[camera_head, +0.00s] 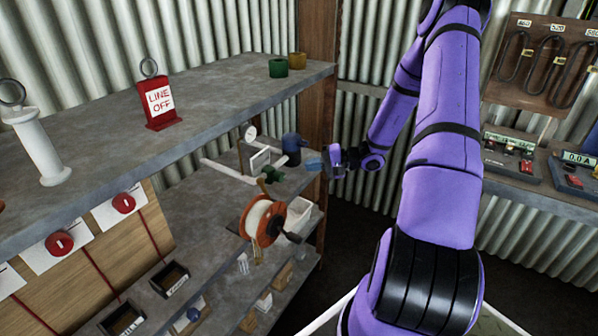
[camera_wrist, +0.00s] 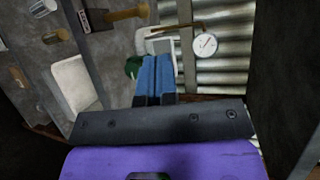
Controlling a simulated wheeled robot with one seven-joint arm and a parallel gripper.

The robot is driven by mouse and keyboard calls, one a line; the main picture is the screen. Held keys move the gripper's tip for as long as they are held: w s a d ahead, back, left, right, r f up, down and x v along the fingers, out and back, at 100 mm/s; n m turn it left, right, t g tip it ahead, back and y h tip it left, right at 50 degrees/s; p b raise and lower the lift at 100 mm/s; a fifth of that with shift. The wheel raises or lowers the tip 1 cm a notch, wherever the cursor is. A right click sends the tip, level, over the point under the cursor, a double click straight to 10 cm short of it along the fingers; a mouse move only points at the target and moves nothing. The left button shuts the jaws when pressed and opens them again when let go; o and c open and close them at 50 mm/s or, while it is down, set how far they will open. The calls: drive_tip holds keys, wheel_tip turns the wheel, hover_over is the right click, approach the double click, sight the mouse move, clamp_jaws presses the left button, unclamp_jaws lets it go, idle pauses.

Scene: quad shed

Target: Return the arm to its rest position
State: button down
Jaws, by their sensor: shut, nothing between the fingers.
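My purple arm reaches down from the upper right in the head view and bends toward the shelving. My gripper (camera_head: 316,164) is at the right end of the middle shelf, with its blue fingertips pointing left toward the items there. In the wrist view my gripper (camera_wrist: 157,72) shows its two blue fingers side by side, closed together with nothing between them. A green object (camera_wrist: 133,66) and a white-framed part (camera_wrist: 158,40) lie just beyond the fingers. I cannot tell the exact gap between them and the fingertips.
A dial gauge (camera_wrist: 205,44) is beyond the fingers; an orange-rimmed reel (camera_head: 263,221) hangs below left of my gripper. The upper shelf (camera_head: 222,92) holds a red "LINE OFF" sign (camera_head: 158,102) and small cups. A bench with meters (camera_head: 513,155) stands right; dark floor lies between.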

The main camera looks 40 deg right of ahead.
drive_tip(key=shift+s+d+r, duration=0.35)
drive_tip(key=shift+s+d, duration=0.05)
drive_tip(key=shift+d, duration=0.1)
idle(0.3)
drive_tip(key=s+a+r+n+g+h, duration=0.2)
drive_tip(key=s+a+r+n+g, duration=0.25)
drive_tip(key=a+r, duration=0.45)
drive_tip(key=s+a+r+n+g+h, duration=0.25)
drive_tip(key=s+a+r+g, duration=0.2)
drive_tip(key=a+r, duration=0.45)
drive_tip(key=s+a+r+n+t+h, duration=0.2)
drive_tip(key=s+r+h, duration=0.4)
drive_tip(key=s+r, duration=0.7)
drive_tip(key=shift+s+a+n+t+h, duration=0.4)
drive_tip(key=shift+s+a+t, duration=0.5)
drive_tip(key=shift+s, duration=0.9)
drive_tip(key=shift+d+r, duration=0.1)
